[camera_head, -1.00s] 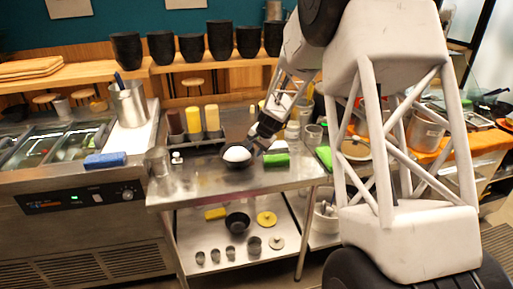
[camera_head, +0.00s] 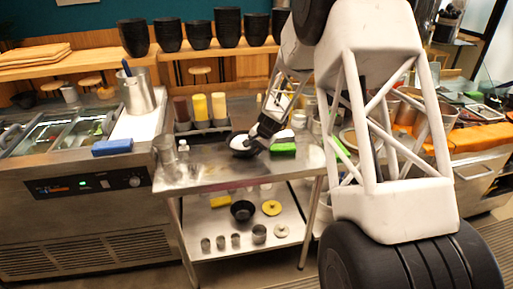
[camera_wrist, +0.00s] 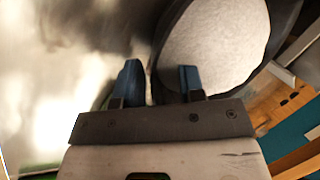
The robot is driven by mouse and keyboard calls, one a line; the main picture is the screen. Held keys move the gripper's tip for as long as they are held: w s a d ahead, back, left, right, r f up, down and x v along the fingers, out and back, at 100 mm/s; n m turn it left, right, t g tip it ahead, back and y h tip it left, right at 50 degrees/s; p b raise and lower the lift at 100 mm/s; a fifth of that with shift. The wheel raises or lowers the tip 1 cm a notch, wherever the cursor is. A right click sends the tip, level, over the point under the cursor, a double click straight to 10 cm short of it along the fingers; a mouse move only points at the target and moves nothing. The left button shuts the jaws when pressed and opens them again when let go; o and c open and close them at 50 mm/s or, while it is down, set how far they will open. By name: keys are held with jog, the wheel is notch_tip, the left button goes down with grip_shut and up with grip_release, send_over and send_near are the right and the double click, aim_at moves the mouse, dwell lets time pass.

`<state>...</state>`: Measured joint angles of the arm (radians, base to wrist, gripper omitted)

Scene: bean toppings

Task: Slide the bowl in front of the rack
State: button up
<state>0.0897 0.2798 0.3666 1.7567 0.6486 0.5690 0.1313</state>
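The dark bowl (camera_head: 234,153) with a round white filling sits on the steel table, to the right of and nearer than the rack's middle. The rack (camera_head: 203,127) holds one brown and two yellow bottles. My gripper (camera_head: 257,145) is low at the bowl's right side in the head view and partly hides it. In the wrist view, my gripper's (camera_wrist: 160,84) two blue fingers stand apart. The bowl (camera_wrist: 284,32) fills the upper right, with its dark rim by the gap and the right finger overlapping it. I cannot tell whether either finger touches it.
A green block (camera_head: 284,149) lies close right of my gripper. A clear bottle (camera_head: 183,150) and a metal container (camera_head: 167,150) stand at the table's left. A blue block (camera_head: 112,147) lies on the counter at left. Bare steel is in front of the rack.

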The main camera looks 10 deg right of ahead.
grip_shut()
jog(key=shift+a, duration=0.15)
jog(key=shift+s+a+f, duration=0.1)
jog(key=shift+s+a, duration=0.45)
jog(key=shift+a, duration=1.75)
jog(key=shift+s+a+r, duration=0.1)
jog(key=shift+s+a, duration=0.5)
jog(key=shift+a, duration=1.75)
jog(key=shift+s+a+f, duration=0.1)
jog(key=shift+s+a, duration=0.45)
jog(key=shift+a, duration=1.75)
grip_release()
